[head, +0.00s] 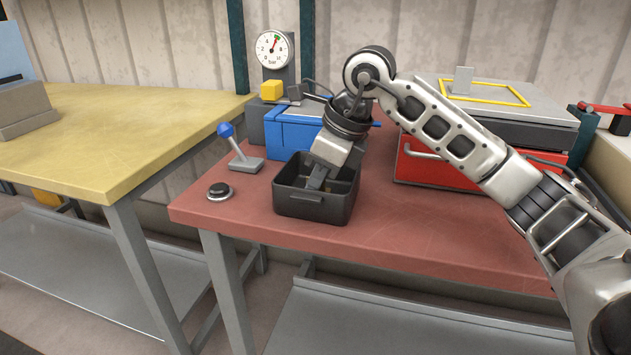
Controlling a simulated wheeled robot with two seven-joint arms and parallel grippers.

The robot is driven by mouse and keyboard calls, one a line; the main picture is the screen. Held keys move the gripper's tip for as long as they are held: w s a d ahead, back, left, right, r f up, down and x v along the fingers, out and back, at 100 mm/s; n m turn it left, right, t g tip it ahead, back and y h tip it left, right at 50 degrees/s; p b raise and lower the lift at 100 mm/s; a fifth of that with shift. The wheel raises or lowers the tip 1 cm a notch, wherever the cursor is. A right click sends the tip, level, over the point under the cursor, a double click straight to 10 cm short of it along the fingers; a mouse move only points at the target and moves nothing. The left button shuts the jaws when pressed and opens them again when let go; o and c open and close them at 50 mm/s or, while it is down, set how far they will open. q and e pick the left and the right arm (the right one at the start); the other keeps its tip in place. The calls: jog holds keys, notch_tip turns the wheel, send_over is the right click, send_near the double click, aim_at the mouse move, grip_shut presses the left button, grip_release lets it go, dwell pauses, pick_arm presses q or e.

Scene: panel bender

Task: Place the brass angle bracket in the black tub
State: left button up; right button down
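The black tub (312,206) stands on the red-brown bench top, near its front edge. My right gripper (318,178) points down into the tub. Its fingertips are inside, below the rim, and the tub's walls and the gripper's own body partly hide them. I cannot tell whether the fingers are open or shut, or whether they hold anything. I cannot make out the brass angle bracket anywhere in view. My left gripper is not in view.
A blue box (290,133) stands behind the tub. A blue-knobbed lever (243,160) and a black button (219,191) are to its left. A red cabinet (435,170) is to the right, with a pale grey angled piece (461,80) inside a yellow outline on top.

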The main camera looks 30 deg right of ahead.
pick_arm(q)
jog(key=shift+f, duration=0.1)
pick_arm(e)
jog(key=shift+f, duration=0.1)
jog(key=c, duration=2.1)
grip_release()
jog(key=shift+f, duration=0.1)
jog(key=o, duration=0.5)
jog(key=shift+c, duration=0.2)
jog(key=shift+r, duration=0.3)
pick_arm(q)
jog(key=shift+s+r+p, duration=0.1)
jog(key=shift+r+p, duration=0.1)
jog(key=shift+p, duration=0.55)
pick_arm(e)
jog(key=v, duration=1.2)
jog(key=shift+f, duration=0.15)
